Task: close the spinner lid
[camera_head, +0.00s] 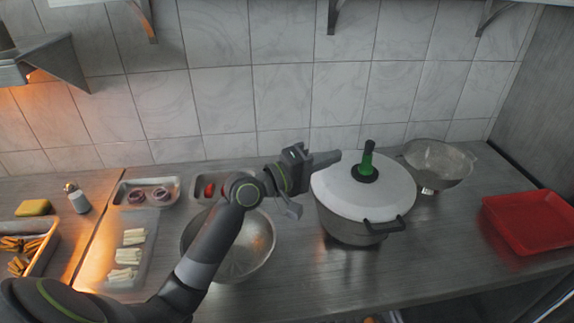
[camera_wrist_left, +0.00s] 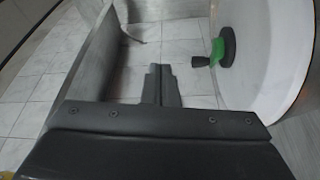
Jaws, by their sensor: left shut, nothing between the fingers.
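The spinner is a grey metal pot (camera_head: 348,232) with a white lid (camera_head: 335,192) over its top. A green knob with a dark crank grip (camera_head: 366,160) stands up from the lid's middle. I cannot tell whether the lid sits fully flush on the rim. My left gripper (camera_head: 335,157) is shut and empty, with its tips by the lid's back left edge; I cannot tell if they touch it. In the left wrist view the shut fingers (camera_wrist_left: 161,72) point ahead, and the lid (camera_wrist_left: 262,60) with its green knob (camera_wrist_left: 224,46) is to their right. My right gripper is not in view.
A metal bowl (camera_head: 258,255) stands left of the pot, partly behind my left arm. A colander (camera_head: 440,165) stands at the back right, and a red tray (camera_head: 530,222) lies at the far right. Trays of food line the left.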

